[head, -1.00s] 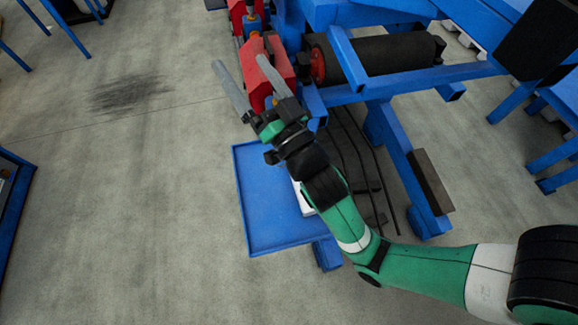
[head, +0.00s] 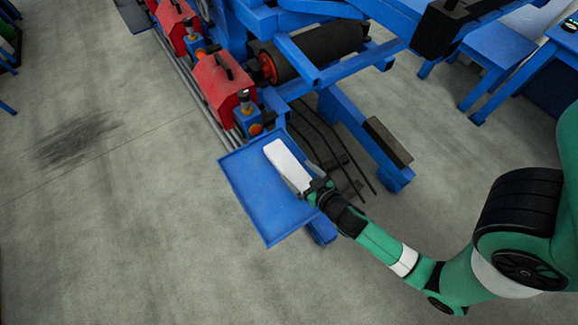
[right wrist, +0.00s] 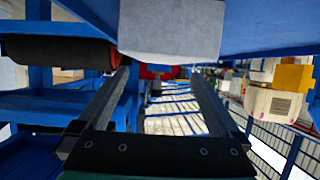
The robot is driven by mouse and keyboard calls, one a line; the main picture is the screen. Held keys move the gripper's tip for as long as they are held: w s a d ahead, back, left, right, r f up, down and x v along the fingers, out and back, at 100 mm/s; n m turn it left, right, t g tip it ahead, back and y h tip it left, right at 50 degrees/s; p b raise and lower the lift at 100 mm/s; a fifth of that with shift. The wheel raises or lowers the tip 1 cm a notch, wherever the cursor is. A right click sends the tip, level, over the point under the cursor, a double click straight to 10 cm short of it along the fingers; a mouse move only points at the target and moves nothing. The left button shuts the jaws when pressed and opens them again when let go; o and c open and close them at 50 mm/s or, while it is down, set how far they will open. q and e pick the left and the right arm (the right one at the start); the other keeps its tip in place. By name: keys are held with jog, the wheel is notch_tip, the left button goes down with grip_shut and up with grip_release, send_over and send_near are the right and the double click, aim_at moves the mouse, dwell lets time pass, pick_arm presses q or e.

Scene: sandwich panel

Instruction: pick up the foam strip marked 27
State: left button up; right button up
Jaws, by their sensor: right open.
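A white block-like strip (head: 285,164), probably the foam strip, lies on a blue tray (head: 262,222). No number can be read on it. My right gripper (head: 316,187) is at the strip's near right end; its fingertips are hard to make out in the head view. In the right wrist view the gripper (right wrist: 160,78) is open, with its two fingers spread and nothing between them. The pale strip (right wrist: 170,28) fills the upper middle there, beyond the fingertips. I cannot tell whether they touch. My left gripper is not in view.
Red machine housings (head: 222,84) and a dark roller (head: 315,52) on a blue frame stand behind the tray. A blue leg with a dark pad (head: 388,142) and thin dark rods (head: 318,140) lie to the right. The grey floor (head: 120,230) at left is clear.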

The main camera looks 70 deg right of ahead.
aim_at(289, 166)
jog(key=shift+w+d+f, duration=0.3)
jog(key=shift+w+f, duration=0.05)
jog(key=shift+w, duration=0.15)
jog(key=x, duration=0.4)
jog(key=shift+w+d+f+b, duration=0.1)
jog(key=shift+w+f+b, duration=0.2)
jog(key=shift+b, duration=0.05)
jog(key=c, duration=1.1)
jog(key=shift+c, duration=0.2)
